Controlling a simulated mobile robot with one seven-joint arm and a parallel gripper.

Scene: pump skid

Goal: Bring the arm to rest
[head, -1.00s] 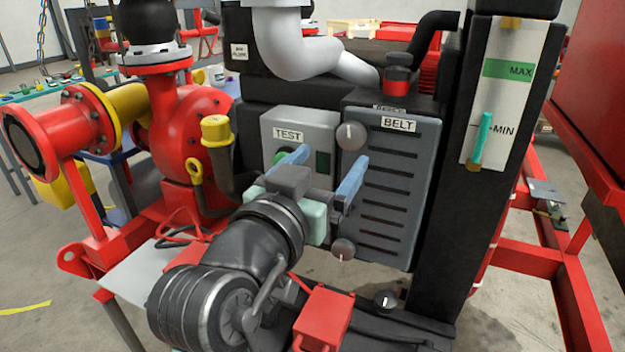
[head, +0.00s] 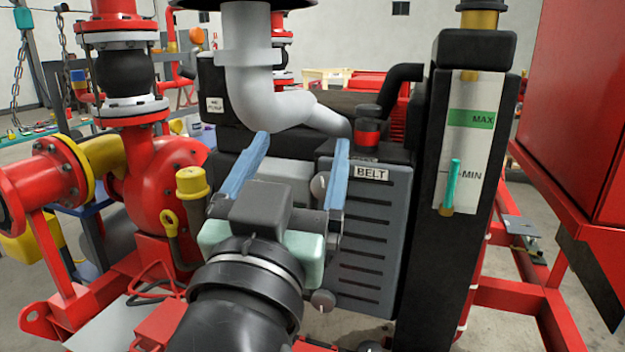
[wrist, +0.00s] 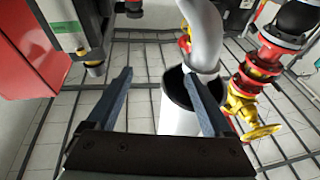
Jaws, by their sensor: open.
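My gripper (head: 293,160) is in the middle of the head view, in front of the pump skid, with its two blue fingers pointing up and spread apart. It is open and nothing is between the fingers. My gripper (wrist: 163,95) also shows in the wrist view, its fingers wide apart. My wrist and forearm come up from the bottom of the head view. The grey belt guard (head: 370,235) marked BELT is just right of the gripper; I cannot tell the exact gap.
A red pump (head: 165,190) with a yellow-capped filler (head: 191,182) stands at the left. A thick grey pipe (head: 248,60) rises behind the gripper. A black column with a level gauge (head: 470,140) and a red cabinet (head: 585,120) are at the right. Open floor shows at the far right.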

